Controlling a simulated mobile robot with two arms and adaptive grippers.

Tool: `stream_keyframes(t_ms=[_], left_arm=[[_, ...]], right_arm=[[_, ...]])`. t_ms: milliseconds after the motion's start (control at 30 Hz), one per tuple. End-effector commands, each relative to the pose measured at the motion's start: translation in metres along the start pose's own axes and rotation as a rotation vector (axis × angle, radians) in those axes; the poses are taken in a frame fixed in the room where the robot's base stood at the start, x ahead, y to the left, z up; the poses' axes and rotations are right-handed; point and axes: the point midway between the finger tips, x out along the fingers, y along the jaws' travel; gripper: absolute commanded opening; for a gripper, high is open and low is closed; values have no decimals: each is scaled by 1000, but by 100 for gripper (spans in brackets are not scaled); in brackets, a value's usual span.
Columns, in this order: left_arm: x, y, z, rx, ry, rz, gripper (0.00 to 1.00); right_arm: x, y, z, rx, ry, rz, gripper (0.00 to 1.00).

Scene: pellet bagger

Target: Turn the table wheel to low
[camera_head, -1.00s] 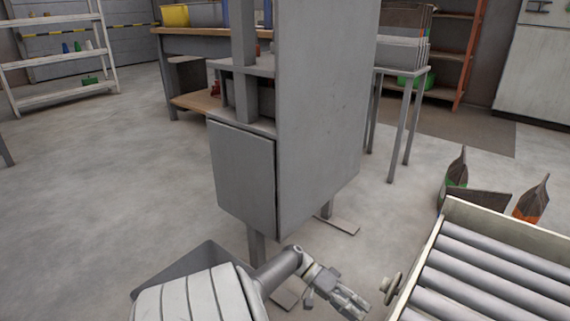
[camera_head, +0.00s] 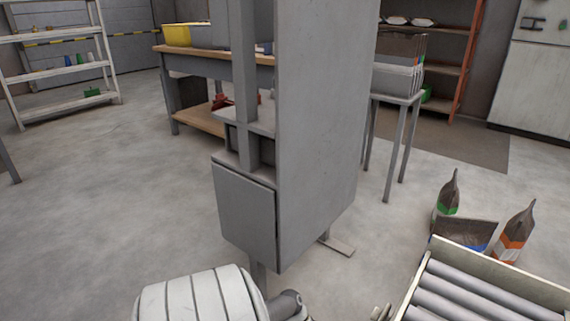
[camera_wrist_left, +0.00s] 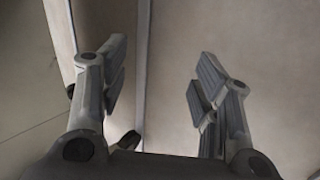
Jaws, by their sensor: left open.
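The table wheel (camera_head: 381,313) is a small grey-beige handwheel at the left side of the roller table (camera_head: 432,268). Only its upper part shows, at the bottom edge of the head view. My left arm comes in at the bottom of that view, and its gripper is below the edge. In the left wrist view my left gripper (camera_wrist_left: 160,75) is open, with nothing seen between its fingers. A pale surface fills most of the background there. I cannot make out the wheel for sure in the wrist view. My right gripper does not show.
A tall grey cabinet (camera_head: 318,130) stands in front of me, with a foot on the floor. Bags (camera_head: 514,232) stand beyond the roller table. A workbench (camera_head: 215,62) and white shelves (camera_head: 62,65) are farther back. The floor at left is clear.

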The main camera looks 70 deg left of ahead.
Motion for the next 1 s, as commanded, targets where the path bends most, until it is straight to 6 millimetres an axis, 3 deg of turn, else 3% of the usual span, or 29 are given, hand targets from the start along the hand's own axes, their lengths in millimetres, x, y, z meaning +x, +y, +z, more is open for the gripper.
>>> stream_keyframes(t_ms=[33,1000], left_arm=[[-6,4,7,-6,-11,-23,58],[-41,2,116,32,-145,-425,58]], right_arm=[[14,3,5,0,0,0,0],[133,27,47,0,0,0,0]])
